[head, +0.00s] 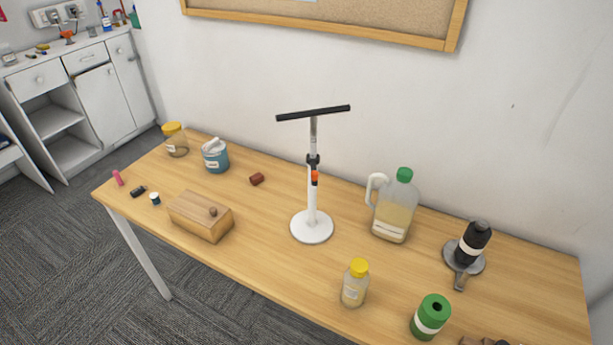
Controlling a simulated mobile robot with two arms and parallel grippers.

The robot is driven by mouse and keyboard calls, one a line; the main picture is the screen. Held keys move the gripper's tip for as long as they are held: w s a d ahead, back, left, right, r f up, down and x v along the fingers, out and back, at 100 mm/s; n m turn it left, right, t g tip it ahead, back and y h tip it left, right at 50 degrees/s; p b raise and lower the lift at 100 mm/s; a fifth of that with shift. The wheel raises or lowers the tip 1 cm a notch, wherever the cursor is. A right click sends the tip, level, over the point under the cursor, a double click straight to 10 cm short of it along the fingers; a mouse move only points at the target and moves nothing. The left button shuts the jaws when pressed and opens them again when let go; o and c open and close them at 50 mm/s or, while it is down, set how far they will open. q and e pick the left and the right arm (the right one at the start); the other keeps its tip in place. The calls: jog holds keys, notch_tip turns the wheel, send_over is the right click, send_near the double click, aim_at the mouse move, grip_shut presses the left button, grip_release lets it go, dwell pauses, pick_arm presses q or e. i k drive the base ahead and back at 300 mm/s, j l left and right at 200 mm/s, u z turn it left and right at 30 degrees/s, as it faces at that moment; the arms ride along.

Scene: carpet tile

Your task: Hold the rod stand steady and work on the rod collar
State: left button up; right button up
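The rod stand (312,226) stands upright near the middle of the wooden table, with a round white base, a white lower tube, a grey upper rod and a black crossbar on top. The rod collar (313,160) is a black piece around the rod about halfway up. An orange-red part (315,176) sits just below it on the front of the tube. Neither of my grippers shows in the head view, and nothing touches the stand apart from the table.
A green-capped jug (392,212) stands right. A black bottle (472,244) stands far right.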

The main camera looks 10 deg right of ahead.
aim_at(314, 174)
jog(key=i+j+z, duration=0.4)
jog(key=j+z, duration=0.2)
jog(key=i+j+z, duration=0.1)
jog(key=j+z, duration=0.2)
jog(key=i+j+z, duration=0.1)
jog(key=j+z, duration=0.2)
jog(key=j, duration=0.2)
